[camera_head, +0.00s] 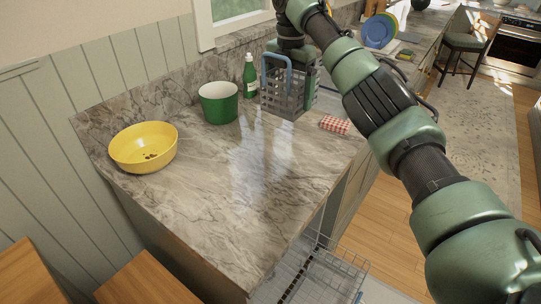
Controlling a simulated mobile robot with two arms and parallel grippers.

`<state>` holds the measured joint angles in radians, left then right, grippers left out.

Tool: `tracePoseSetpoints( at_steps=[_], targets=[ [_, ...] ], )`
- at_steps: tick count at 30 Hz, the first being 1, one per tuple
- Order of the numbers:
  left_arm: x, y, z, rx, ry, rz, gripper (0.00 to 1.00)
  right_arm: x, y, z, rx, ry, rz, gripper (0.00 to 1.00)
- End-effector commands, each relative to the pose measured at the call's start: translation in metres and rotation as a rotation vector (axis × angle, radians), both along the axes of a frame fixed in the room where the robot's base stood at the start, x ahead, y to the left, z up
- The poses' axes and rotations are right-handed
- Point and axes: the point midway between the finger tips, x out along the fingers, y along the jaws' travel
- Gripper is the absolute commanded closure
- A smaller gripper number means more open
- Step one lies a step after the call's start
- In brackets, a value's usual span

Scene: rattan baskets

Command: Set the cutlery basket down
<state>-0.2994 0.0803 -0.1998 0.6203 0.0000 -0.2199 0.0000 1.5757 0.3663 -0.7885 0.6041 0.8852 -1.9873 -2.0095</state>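The cutlery basket (283,97) is a grey lattice basket with a blue handle. It is upright at the back right of the marble counter (215,185), and I cannot tell whether its bottom touches the surface. My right arm comes in from the right, and its dark gripper (290,56) is at the top of the basket, by the handle. The fingertips are mostly hidden, so their grip on the handle is unclear. My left gripper is out of view.
A green pot (219,108) and a green bottle (250,76) stand left of the basket. A yellow bowl (143,148) is at the far left. A red checked cloth (335,125) lies to the right. A wire dishwasher rack (325,275) is below the counter's front. The counter's middle is clear.

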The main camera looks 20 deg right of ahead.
Motion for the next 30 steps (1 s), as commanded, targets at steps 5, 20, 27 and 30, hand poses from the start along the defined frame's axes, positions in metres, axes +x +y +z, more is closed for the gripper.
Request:
tracePoseSetpoints(
  at_steps=[5, 20, 27, 30],
  targets=[
    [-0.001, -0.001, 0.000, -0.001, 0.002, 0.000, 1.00, -0.001, -0.002, -0.018, 0.000, 0.002, 0.005, 0.56],
    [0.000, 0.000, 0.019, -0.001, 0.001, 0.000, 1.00, -0.002, -0.001, -0.140, -0.001, 0.003, 0.004, 0.56],
    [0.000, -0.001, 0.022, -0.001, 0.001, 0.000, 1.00, -0.002, -0.001, -0.163, 0.000, 0.002, 0.005, 0.56],
    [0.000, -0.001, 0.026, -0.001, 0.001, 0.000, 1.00, -0.002, -0.001, -0.178, 0.000, 0.004, 0.005, 0.56]
  ],
)
